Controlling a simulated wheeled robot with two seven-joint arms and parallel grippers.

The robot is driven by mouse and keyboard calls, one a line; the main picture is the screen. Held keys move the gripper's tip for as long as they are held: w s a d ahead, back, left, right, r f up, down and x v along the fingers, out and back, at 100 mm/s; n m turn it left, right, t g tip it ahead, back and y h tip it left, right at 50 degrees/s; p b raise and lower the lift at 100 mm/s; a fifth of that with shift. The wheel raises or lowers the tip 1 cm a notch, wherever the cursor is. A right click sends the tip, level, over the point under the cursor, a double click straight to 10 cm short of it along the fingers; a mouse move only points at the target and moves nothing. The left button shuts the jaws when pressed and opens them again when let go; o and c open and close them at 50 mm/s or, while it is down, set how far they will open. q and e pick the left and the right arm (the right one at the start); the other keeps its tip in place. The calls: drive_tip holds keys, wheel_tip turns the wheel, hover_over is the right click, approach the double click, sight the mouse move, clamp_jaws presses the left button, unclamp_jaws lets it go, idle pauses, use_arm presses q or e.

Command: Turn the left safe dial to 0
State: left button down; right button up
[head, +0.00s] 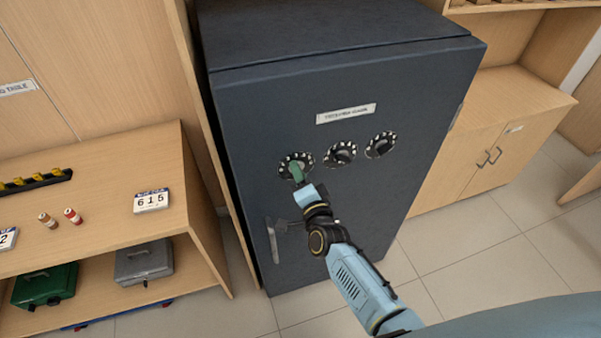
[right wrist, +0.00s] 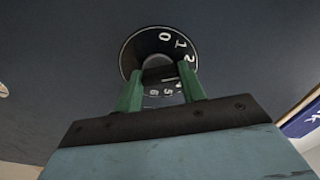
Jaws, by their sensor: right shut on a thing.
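The left safe dial (head: 307,160) is a round black dial with white marks, leftmost of three on the dark safe door. My right gripper (head: 297,172) is at this dial, its green fingers shut on the dial's knob. In the right wrist view the fingers (right wrist: 161,88) stand on either side of the knob, in front of the dial (right wrist: 148,42). The digits 0, 1 and part of a 2 show along its upper rim, and 5 and 6 low between the fingers. The knob's pointer cannot be made out. My left gripper is out of view.
The middle dial (head: 341,154) and the right dial (head: 381,145) sit close by on the safe door (head: 400,100). A handle (head: 273,243) is below left. A shelf with a 615 number card (head: 152,201) and cash boxes stands left.

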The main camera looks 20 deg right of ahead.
drive_tip(key=n+p, duration=0.1)
drive_tip(key=n, duration=1.2)
drive_tip(key=shift+f+p, duration=0.1)
drive_tip(key=shift+p, duration=0.3)
drive_tip(key=shift+n, duration=0.3)
drive_tip(key=o, duration=1)
drive_tip(key=shift+s, duration=0.1)
drive_tip(key=s, duration=1.3)
drive_tip(key=shift+s+d, duration=0.1)
drive_tip(key=shift+d, duration=0.1)
